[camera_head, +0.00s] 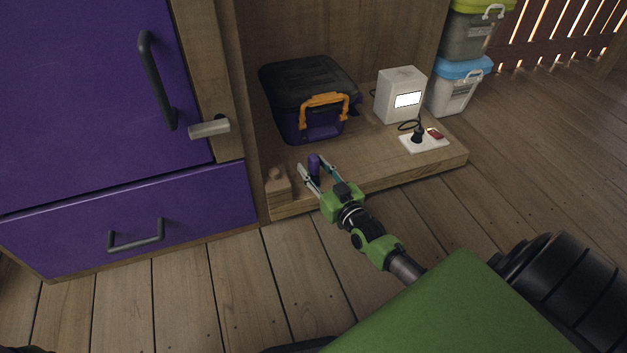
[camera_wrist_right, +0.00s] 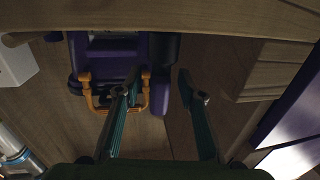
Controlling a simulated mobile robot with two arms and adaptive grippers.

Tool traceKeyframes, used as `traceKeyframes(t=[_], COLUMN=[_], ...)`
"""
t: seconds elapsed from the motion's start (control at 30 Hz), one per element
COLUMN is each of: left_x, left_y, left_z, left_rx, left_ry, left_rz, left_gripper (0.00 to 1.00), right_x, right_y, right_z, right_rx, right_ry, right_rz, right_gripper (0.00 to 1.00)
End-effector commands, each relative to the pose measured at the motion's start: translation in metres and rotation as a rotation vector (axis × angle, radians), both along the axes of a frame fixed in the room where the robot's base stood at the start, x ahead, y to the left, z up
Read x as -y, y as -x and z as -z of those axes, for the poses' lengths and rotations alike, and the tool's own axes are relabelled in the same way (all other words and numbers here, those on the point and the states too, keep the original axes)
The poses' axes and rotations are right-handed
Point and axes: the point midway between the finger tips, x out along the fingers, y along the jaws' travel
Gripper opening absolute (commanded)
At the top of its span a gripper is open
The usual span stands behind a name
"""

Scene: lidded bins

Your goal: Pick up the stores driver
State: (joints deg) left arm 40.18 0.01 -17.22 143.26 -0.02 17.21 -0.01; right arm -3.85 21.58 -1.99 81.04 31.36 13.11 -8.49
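The stores driver seems to be the small upright purple cylinder (camera_head: 314,164) on the low wooden shelf, in front of the toolbox. In the right wrist view a purple and dark shape (camera_wrist_right: 160,88), apparently the same thing, shows between the fingertips. My right gripper (camera_head: 318,172) reaches in over the shelf's front edge with its fingers apart, one on each side of the driver. In the wrist view the right gripper (camera_wrist_right: 162,88) shows a gap beside its right finger; contact on the left is unclear. The driver's lower part is hidden. My left gripper is not in view.
A dark toolbox (camera_head: 305,85) with an orange handle stands behind. A white box (camera_head: 400,98) and a power strip (camera_head: 424,142) are to its right. A small wooden block (camera_head: 278,187) sits left of my gripper, beside the purple cabinet (camera_head: 130,215). Stacked bins (camera_head: 458,88) stand farther right.

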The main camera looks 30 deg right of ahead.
Motion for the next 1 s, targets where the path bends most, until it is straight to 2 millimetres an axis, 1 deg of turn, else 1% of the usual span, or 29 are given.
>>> traceKeyframes(t=[0.03, 0.27, 0.37, 0.4, 0.43, 0.8, 0.93, 1.0], left_x=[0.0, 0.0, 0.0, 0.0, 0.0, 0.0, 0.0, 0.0], left_y=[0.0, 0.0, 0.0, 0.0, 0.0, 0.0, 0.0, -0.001], left_z=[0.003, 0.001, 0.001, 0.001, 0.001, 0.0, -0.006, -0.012], left_rx=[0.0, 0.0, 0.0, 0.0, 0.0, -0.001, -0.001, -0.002], left_ry=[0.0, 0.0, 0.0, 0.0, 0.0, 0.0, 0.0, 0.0], left_rz=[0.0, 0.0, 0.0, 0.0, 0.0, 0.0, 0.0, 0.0], left_gripper=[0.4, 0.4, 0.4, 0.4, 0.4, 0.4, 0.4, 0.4], right_x=[0.0, 0.0, 0.0, 0.0, 0.0, 0.0, 0.0, 0.0], right_y=[-0.002, -0.003, -0.003, -0.003, -0.003, -0.003, -0.003, -0.003], right_z=[0.001, -0.001, -0.001, -0.001, 0.0, -0.003, -0.011, -0.019], right_rx=[0.0, -0.001, -0.001, -0.001, -0.001, 0.001, 0.002, 0.004], right_ry=[0.0, 0.0, 0.0, 0.0, 0.0, 0.0, 0.0, 0.0], right_rz=[0.0, 0.0, 0.0, 0.0, 0.0, 0.0, 0.0, 0.0], right_gripper=[0.36, 0.36, 0.13, 0.02, 0.0, 0.0, 0.0, 0.0])
